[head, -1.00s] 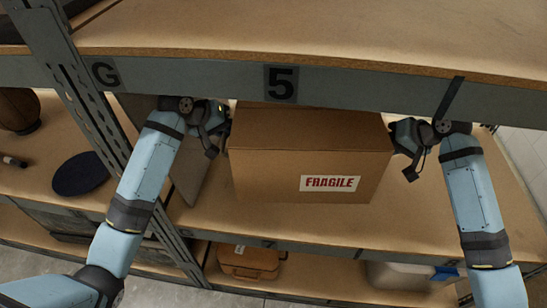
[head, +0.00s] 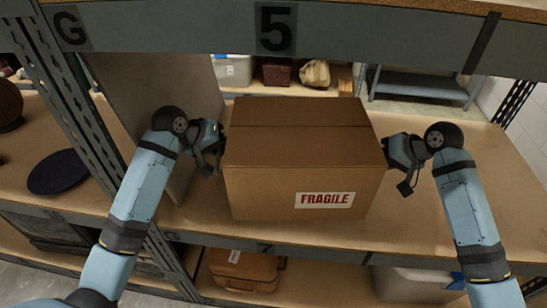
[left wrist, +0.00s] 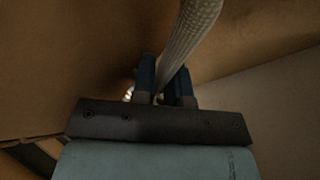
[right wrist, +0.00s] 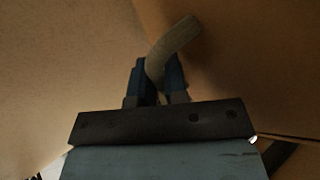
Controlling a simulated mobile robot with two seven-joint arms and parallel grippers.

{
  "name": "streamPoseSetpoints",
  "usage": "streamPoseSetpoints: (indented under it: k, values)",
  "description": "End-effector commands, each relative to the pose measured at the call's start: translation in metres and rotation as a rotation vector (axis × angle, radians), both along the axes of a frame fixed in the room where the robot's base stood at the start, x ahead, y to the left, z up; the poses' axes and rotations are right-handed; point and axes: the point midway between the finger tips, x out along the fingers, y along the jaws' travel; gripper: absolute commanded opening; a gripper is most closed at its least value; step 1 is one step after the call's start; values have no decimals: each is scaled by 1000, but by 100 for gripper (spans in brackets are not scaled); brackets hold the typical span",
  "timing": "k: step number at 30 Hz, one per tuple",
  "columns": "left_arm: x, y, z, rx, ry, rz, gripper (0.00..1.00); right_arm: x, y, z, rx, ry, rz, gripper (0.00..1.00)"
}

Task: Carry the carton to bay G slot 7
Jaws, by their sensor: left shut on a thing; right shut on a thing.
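The brown carton (head: 300,175) with a red and white FRAGILE label is upright between my two grippers, over the shelf board (head: 440,205) whose front edge bears a 7 (head: 266,249). I cannot tell whether its base touches the board. My left gripper (head: 214,150) is at its left side and is shut on a pale woven rope handle (left wrist: 190,40). My right gripper (head: 394,155) is at its right side and is shut on another rope handle (right wrist: 172,45). The carton's far side is hidden.
An upper beam marked G and 5 (head: 276,28) crosses above. A grey upright (head: 85,130) and a divider panel (head: 155,90) stand left. A dark round disc (head: 65,172) lies beyond the upright. An orange-brown case (head: 243,270) sits below. Board is bare right of the carton.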

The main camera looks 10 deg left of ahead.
Motion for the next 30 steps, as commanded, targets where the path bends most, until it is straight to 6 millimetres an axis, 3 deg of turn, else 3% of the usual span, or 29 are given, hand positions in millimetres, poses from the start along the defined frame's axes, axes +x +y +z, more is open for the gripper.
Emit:
streamPoseSetpoints:
  k: [11,30]
  values:
    - [0,1,-3,0,-2,2,0,1,-1,-3,-1,-2,-1,0]
    - [0,1,-40,0,-2,2,0,1,-1,-40,-1,-2,-1,0]
